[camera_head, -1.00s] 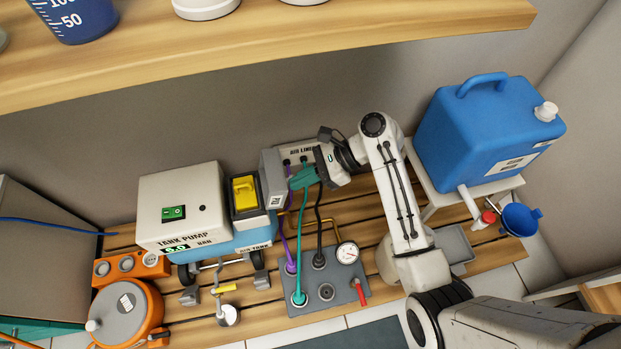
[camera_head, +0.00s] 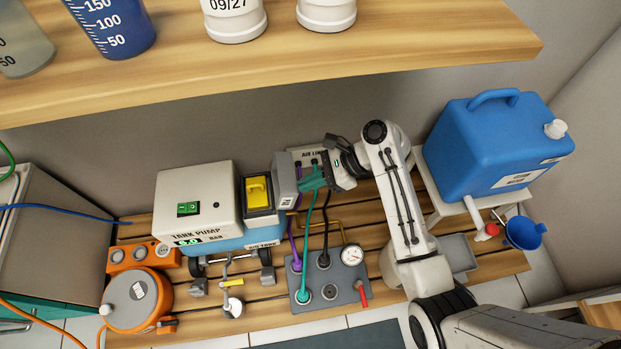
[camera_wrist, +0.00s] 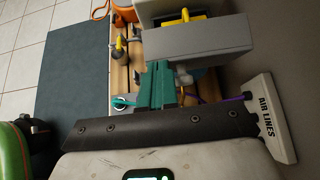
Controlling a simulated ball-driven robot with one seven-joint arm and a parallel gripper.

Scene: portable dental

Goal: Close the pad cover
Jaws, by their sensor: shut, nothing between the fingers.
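The grey cover (camera_head: 285,180), which I take for the pad cover, stands open along the right side of a black-framed pad with a yellow part (camera_head: 258,190). The yellow part is still exposed. My gripper (camera_head: 305,180) has teal fingers shut with nothing between them. Its tips are just right of the cover; I cannot tell whether they touch it. In the wrist view the teal fingers (camera_wrist: 158,75) point at the lower edge of the grey cover (camera_wrist: 195,42), and the yellow part (camera_wrist: 180,25) shows beyond it.
The tank pump (camera_head: 195,200) stands left of the pad. The air lines box (camera_head: 308,155) is behind my fingers. Purple, teal and black hoses rise from a grey plate (camera_head: 335,280) below. A blue jug (camera_head: 500,145) stands right; a wooden shelf (camera_head: 270,70) hangs above.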

